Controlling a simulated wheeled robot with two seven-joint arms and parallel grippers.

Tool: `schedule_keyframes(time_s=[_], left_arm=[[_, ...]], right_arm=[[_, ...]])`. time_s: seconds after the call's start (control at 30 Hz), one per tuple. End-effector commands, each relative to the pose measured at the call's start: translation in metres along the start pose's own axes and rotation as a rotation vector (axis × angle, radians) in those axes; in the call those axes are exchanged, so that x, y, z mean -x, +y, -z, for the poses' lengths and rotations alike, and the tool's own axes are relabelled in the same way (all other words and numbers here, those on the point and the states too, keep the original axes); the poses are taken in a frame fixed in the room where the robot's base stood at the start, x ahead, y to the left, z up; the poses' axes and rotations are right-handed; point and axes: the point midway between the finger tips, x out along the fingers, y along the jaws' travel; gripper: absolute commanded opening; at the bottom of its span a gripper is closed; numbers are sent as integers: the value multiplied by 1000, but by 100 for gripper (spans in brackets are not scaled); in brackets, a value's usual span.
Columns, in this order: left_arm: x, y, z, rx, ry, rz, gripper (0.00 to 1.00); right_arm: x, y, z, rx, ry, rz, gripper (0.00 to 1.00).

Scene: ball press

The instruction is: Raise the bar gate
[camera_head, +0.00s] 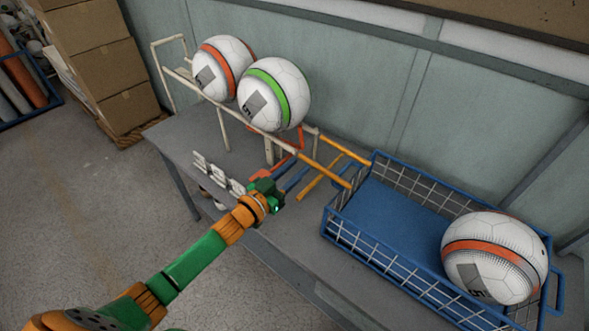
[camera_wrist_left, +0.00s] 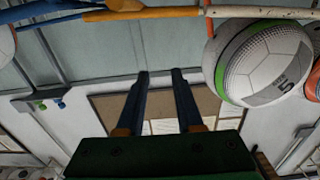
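The bar gate appears to be the red-orange bar (camera_head: 292,137) at the low end of the white ball rack (camera_head: 225,128). In the wrist view a red bar (camera_wrist_left: 209,22) stands beside the green-striped ball (camera_wrist_left: 262,62). That ball also shows in the head view (camera_head: 275,94), in front of an orange-striped ball (camera_head: 222,68). My left gripper (camera_head: 284,178) is below and in front of the red bar, apart from the balls. Its two dark fingers (camera_wrist_left: 160,76) are parted with nothing between them. My right gripper is not in view.
Orange and yellow rails (camera_head: 325,175) lead from the rack to a blue wire basket (camera_head: 345,240), which holds another orange-striped ball (camera_head: 493,257). All stand on a grey table (camera_head: 180,130) against a wall. Cardboard boxes (camera_head: 100,65) are stacked at the left.

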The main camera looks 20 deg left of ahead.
Motion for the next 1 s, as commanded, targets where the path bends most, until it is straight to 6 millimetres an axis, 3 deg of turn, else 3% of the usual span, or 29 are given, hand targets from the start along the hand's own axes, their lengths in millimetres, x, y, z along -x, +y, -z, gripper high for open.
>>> schedule_keyframes(time_s=[0.33,0.7,1.0], left_arm=[[2,0,0,0,0,0,47],[66,0,-2,1,-2,-1,47],[71,0,0,0,0,0,47]], right_arm=[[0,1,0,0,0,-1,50],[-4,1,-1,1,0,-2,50],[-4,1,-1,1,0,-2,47]])
